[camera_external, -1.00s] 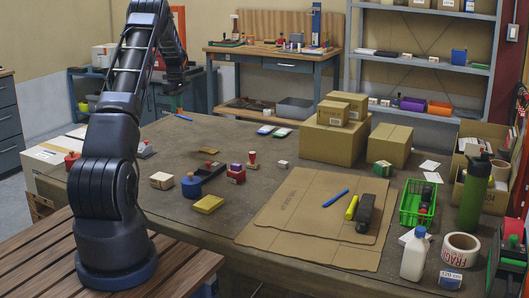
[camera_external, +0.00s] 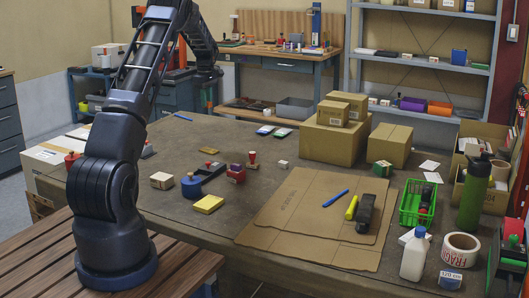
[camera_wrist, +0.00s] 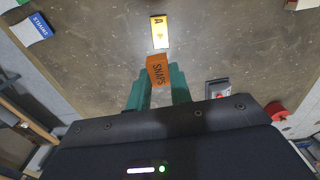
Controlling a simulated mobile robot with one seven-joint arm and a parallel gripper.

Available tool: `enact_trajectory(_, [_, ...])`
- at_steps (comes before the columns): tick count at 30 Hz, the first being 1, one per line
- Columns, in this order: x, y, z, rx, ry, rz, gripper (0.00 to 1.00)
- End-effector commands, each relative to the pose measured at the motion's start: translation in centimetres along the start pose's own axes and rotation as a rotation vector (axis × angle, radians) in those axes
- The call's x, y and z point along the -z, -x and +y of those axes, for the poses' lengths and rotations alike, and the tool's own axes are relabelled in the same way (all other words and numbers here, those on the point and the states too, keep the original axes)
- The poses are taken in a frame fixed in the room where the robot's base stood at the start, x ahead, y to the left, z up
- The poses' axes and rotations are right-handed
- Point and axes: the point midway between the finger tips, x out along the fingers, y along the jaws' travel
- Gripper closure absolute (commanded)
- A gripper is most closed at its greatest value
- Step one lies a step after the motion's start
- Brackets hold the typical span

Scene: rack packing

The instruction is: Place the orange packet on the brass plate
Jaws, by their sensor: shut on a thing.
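The orange packet (camera_wrist: 158,70), marked SNAPS, is between the green fingers of my gripper (camera_wrist: 159,84) in the wrist view. The fingers are shut on it and it is held above the table. A small yellow plate (camera_wrist: 159,31) with a dark letter A lies flat on the table just beyond the packet; it looks like the brass plate. A small brass-coloured plate (camera_external: 208,150) also lies on the table in the external view. It is bare.
A dark stamp-like thing (camera_wrist: 217,88) and a red-topped thing (camera_wrist: 275,110) stand to the right in the wrist view.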

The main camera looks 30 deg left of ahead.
Motion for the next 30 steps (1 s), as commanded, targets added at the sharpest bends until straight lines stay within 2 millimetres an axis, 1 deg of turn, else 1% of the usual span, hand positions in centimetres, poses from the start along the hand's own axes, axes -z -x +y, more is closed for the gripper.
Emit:
enact_trajectory(1, [0.1,-1.2,-0.1,0.003,0.001,-0.001,1.0])
enact_trajectory(3, [0.1,-2.8,-0.1,0.004,0.001,-0.001,1.0])
enact_trajectory(15, [0.1,-11.2,-0.1,0.002,-0.001,0.0,1.0])
enact_trajectory(19, [0.1,-13.1,0.0,0.001,-0.001,0.0,1.0])
enact_trajectory(26, [0.1,-14.3,0.0,0.001,-0.001,0.0,1.0])
enact_trajectory(30, [0.1,-15.9,-0.1,0.002,0.0,-0.001,1.0])
